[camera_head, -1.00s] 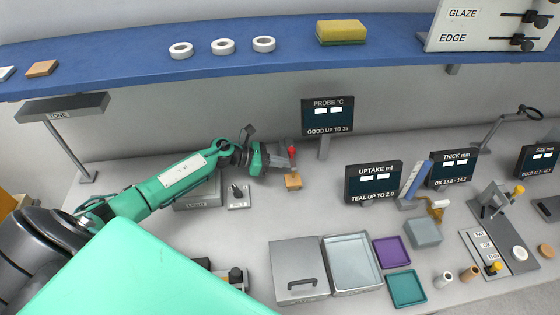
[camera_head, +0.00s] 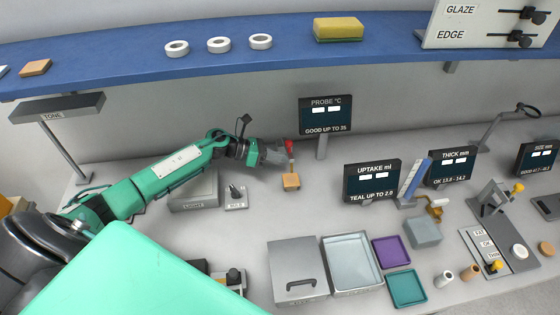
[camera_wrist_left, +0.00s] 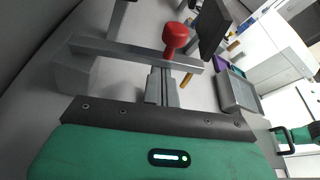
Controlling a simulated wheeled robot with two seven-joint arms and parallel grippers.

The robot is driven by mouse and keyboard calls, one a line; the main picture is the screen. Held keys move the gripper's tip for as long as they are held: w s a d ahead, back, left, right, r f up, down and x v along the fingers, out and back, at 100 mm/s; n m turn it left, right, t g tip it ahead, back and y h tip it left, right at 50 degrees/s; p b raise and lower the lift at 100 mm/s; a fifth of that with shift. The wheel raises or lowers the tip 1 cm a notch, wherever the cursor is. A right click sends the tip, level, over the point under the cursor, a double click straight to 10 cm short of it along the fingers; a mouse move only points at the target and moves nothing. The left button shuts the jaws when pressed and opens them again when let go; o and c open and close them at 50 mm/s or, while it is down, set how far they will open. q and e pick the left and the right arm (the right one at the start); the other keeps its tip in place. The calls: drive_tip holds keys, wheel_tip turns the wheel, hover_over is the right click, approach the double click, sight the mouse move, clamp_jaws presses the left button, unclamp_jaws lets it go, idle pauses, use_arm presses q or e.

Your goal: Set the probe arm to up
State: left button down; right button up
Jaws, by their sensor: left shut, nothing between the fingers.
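The probe arm shows in the wrist view as a grey bar (camera_wrist_left: 130,50) with a red knob (camera_wrist_left: 175,38) near its right end. My left gripper (camera_head: 284,157) is shut and empty, right beside the knob's stem. In the wrist view the closed fingertips (camera_wrist_left: 162,75) are at the near side of the bar, below the knob; whether they touch it I cannot tell. The gripper hides part of the probe arm in the head view.
A grey light box (camera_head: 193,193) and a small switch plate (camera_head: 236,197) sit under my left forearm. The uptake display (camera_head: 372,183) stands to the right. A blue shelf (camera_head: 120,72) runs above the back. Grey table between the block and the lidded tray (camera_head: 298,255) is clear.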

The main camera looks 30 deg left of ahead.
use_arm(q)
drive_tip(key=r+n, duration=0.1)
drive_tip(key=b, duration=0.1)
drive_tip(key=w+r+n+h+b, duration=0.1)
drive_tip(key=shift+a+r+n+g, duration=0.3)
drive_tip(key=shift+a+g, duration=0.05)
drive_tip(key=shift+g, duration=0.05)
drive_tip(key=shift+w+a+r+n+g+h+b, duration=0.15)
drive_tip(key=shift+w+a+r+n+h+b, duration=0.2)
drive_tip(key=shift+r+n+b, duration=0.3)
drive_tip(key=shift+w+a+r+n+g+h+b, duration=0.25)
drive_tip(key=shift+w+r+n+b, duration=0.2)
drive_tip(key=shift+b, duration=0.3)
drive_tip(key=shift+w+a+r+n+g+h+b, duration=0.1)
drive_tip(key=shift+w+a+r+n+h+b, duration=0.2)
drive_tip(key=shift+r+n+b, duration=0.35)
